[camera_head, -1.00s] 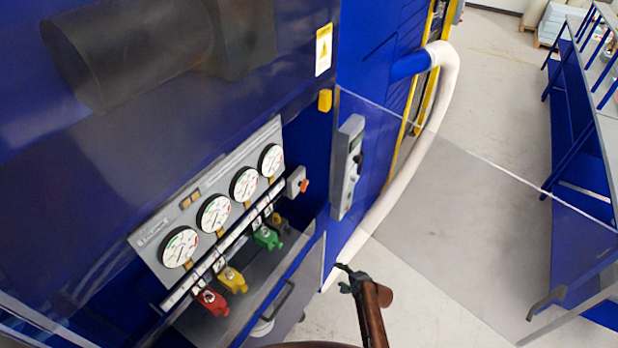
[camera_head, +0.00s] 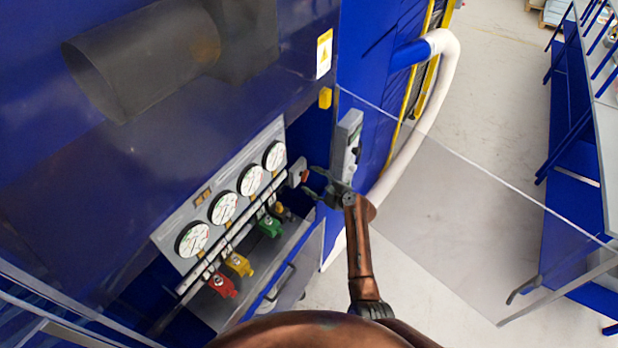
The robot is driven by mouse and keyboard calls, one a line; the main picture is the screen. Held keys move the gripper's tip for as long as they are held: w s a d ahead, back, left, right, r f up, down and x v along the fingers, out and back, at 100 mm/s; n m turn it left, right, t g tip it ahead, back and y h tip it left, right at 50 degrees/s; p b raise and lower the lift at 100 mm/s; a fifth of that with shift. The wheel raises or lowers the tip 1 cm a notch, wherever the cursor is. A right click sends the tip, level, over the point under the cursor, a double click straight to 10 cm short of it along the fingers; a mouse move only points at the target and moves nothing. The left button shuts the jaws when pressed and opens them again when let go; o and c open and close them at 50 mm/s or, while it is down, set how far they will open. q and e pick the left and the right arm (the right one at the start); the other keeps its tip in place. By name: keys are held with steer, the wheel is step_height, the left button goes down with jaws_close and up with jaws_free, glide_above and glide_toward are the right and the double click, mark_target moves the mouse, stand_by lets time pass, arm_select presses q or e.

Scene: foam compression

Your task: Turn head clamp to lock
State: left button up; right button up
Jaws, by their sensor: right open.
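A small grey switch box (camera_head: 295,169) with an orange knob (camera_head: 305,176) sits at the right end of the gauge panel; it may be the head clamp control, but its label is unreadable. My right gripper (camera_head: 308,181) is open, its fingers pointing left at the orange knob, one finger above and one below. I cannot tell whether they touch it. The knob's turned position is too small to read. My left gripper is not in view.
The gauge panel (camera_head: 175,222) holds several round dials, with red (camera_head: 223,285), yellow (camera_head: 239,263) and green (camera_head: 269,226) valves below. A grey control box (camera_head: 345,150) stands just behind my gripper. A clear door panel (camera_head: 470,210) opens to the right.

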steer(key=shift+x, duration=1)
steer(key=shift+c, duration=0.3)
steer(key=c, duration=1.1)
